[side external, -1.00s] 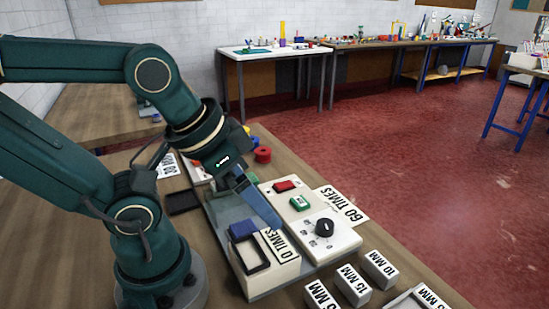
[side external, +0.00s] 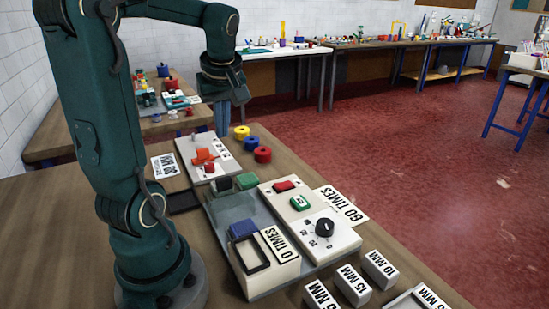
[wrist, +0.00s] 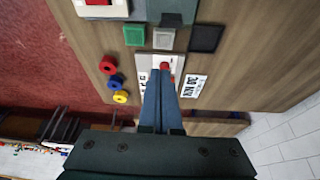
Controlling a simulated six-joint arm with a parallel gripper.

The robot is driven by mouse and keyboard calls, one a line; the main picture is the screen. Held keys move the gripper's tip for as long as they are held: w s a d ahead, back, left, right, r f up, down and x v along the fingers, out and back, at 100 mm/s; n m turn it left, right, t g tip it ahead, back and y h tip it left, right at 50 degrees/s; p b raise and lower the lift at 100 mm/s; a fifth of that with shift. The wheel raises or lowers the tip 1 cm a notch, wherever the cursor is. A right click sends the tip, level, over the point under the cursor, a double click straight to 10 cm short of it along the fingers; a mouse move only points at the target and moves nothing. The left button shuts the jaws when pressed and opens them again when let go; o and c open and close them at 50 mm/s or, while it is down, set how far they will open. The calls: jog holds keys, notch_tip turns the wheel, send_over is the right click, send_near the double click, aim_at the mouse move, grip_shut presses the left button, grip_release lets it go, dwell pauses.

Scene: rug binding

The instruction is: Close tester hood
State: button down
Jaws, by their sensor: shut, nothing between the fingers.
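The tester has a cream panel (side external: 328,240) with a red switch, a green display and a black knob, beside a grey-blue bed (side external: 232,207). A cream box (side external: 284,262) marked "10 TIMES", with a black rectangular frame (side external: 251,254) and a blue block (side external: 242,230), sits at its near end. I cannot tell for sure which part is the hood, or whether it is open. My gripper (side external: 222,132) is shut and empty, beyond the tester near a small white unit (side external: 222,160) with a red-orange part. In the wrist view its blue fingers (wrist: 163,78) point towards that unit; the tester's corner (wrist: 100,11) is at the top.
Red (side external: 262,155), blue and yellow spools stand right of the white unit. Several millimetre-marked blocks (side external: 352,285) stand at the front right. The left bench area is bare.

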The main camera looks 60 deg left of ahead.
aim_at(235, 204)
jog(key=shift+n, duration=0.3)
jog(key=x, duration=0.3)
jog(key=s+x, duration=0.1)
jog(key=x, duration=0.7)
jog(key=shift+s+a+f, duration=0.1)
jog(key=shift+s+a, duration=0.15)
jog(key=shift+w+d, duration=0.1)
jog(key=shift+d, duration=1.9)
jog(key=d, duration=0.9)
jog(key=shift+d, duration=0.4)
